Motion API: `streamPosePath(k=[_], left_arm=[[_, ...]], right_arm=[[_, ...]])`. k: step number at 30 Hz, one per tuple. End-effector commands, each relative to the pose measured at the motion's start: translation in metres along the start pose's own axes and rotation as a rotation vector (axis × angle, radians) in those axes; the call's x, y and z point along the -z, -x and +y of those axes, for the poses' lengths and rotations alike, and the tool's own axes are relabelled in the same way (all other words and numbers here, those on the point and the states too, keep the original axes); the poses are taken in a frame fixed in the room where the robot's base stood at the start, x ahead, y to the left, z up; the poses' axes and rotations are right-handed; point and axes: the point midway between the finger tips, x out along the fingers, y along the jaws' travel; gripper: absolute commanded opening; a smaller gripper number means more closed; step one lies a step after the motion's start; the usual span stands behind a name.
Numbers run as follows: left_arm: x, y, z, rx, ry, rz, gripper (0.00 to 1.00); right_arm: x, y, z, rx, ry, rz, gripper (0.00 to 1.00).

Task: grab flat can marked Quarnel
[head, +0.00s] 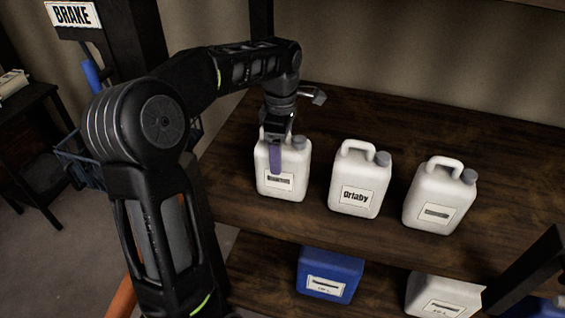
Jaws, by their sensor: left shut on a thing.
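Three white flat cans with grey caps and top handles stand upright in a row on the wooden shelf. My left gripper (276,150) reaches down onto the left can (294,160) and is shut on it at its handle. A purple finger covers part of that can's front. Its label (279,181) is too small and partly covered to read. The middle can (355,175) is marked Ortaby. The right can (438,190) has a label that I cannot read. I cannot make out the name Quarnel on any can. My right gripper is not in view.
A blue can (328,272) and another white can (440,292) stand on the lower shelf. The upper shelf (410,118) is bare behind the row. A BRAKE sign (73,14) hangs at the top left. A dark table (30,115) stands at the far left.

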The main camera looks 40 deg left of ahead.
Motion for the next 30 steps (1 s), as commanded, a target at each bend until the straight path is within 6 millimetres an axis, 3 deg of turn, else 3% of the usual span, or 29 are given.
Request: streamPosePath(k=[8,14,16,21,30], left_arm=[[-0.001,0.016,0.001,-0.004,0.000,-0.001,0.06],[-0.001,0.055,0.001,-0.005,0.000,-0.001,0.06],[-0.001,0.074,0.000,-0.002,-0.001,0.000,0.06],[0.000,0.095,0.000,-0.001,-0.001,0.000,0.06],[0.000,0.101,0.000,-0.001,0.000,0.000,0.06]], right_arm=[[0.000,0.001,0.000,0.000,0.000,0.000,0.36],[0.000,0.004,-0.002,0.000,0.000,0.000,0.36],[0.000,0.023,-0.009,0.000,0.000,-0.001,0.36],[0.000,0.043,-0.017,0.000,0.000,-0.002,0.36],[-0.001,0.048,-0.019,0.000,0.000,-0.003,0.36]])
